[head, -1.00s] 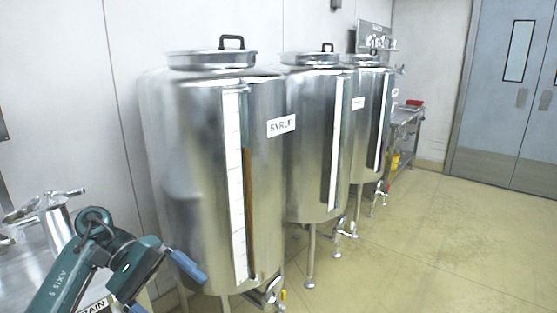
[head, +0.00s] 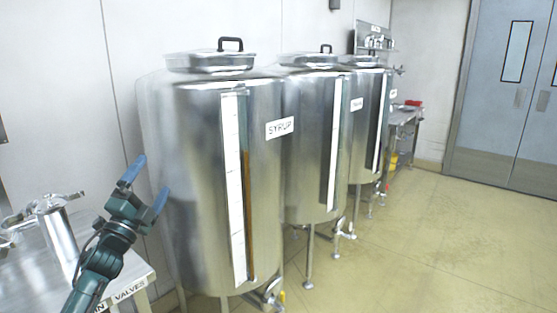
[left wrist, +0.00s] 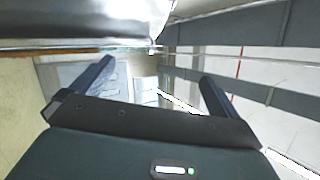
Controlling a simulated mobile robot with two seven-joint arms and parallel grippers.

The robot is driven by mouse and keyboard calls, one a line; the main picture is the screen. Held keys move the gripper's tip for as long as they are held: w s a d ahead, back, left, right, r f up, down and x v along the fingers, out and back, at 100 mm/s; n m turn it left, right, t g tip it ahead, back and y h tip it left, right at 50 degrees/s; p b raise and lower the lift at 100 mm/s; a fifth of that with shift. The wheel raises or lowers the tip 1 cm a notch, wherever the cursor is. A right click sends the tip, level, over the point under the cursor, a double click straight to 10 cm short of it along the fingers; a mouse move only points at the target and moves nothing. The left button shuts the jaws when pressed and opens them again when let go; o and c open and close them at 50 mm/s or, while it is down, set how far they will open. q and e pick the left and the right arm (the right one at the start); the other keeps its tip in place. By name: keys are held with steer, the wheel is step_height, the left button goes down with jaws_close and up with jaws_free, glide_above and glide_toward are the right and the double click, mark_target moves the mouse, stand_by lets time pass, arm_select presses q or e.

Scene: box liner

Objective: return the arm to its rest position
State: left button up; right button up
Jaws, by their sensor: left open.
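My left arm comes in from the lower left of the head view. Its gripper (head: 146,187) points up, with its two blue fingers apart and nothing between them. It shows just left of the large steel tank labelled SYRUP (head: 205,190); I cannot tell how far apart they are. In the left wrist view the two dark fingers of the gripper (left wrist: 155,88) are spread wide and empty. A shiny steel surface (left wrist: 80,22) fills the top left of that view. My right gripper is in neither view.
Two more steel tanks (head: 312,150) (head: 366,130) stand in a row behind the SYRUP tank. A bench (head: 135,280) with a VALVES label and a steel fitting (head: 58,235) is at the lower left. Open floor (head: 430,250) lies to the right, before grey double doors (head: 510,100).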

arm_select(q)
steer(key=w+a+f+n+g+y, duration=0.2)
steer(key=a+f+n+g+y, duration=0.15)
steer(key=f+n, duration=0.45)
steer(key=w+a+f+n+g+y, duration=0.1)
steer(key=a+f+n+g+y, duration=0.3)
steer(key=n, duration=0.7)
steer(key=s+d+f+m+h, duration=0.1)
steer(key=s+d+f, duration=0.75)
steer(key=f, duration=0.35)
steer(key=s+d+f+g+h, duration=0.1)
steer(key=s+d+f, duration=0.3)
steer(key=s, duration=0.6)
steer(key=s+d+f+g+h, duration=0.1)
steer(key=s+d+f, duration=0.3)
steer(key=s, duration=0.6)
steer(key=s+d+f+g+h, duration=0.1)
steer(key=s+d+f+g, duration=0.2)
steer(key=s, duration=0.8)
step_height(320, 180, down, 2)
steer(key=d, duration=0.2)
steer(key=shift+d+n, duration=0.3)
steer(key=shift+d, duration=0.05)
steer(key=shift+s, duration=0.1)
